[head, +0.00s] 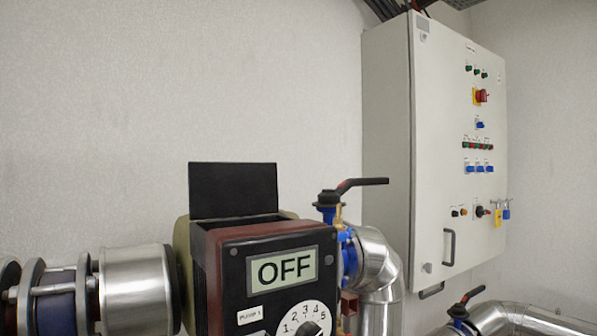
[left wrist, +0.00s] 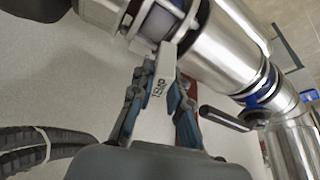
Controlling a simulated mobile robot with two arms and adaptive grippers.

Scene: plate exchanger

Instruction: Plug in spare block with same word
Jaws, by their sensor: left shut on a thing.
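My left gripper (left wrist: 166,92) shows only in the left wrist view. It is shut on a small white block (left wrist: 163,76) held between its two fingertips. Dark lettering runs along the block, too small and tilted to read surely. The pump unit (head: 228,270) stands low in the middle of the head view, with an "OFF" display (head: 285,270), a "PUMP 1" label and a numbered dial (head: 304,320). Its black lid (head: 233,190) stands upright and open; I cannot see inside the opening. My right gripper is in neither view.
A tall grey cabinet (head: 385,140) with buttons, switches and padlocks hangs on the right wall. Metal pipes run left (head: 137,290) and right (head: 375,280) of the pump unit. A black-handled valve (head: 345,190) stands behind it. Pipework is close above the block in the left wrist view.

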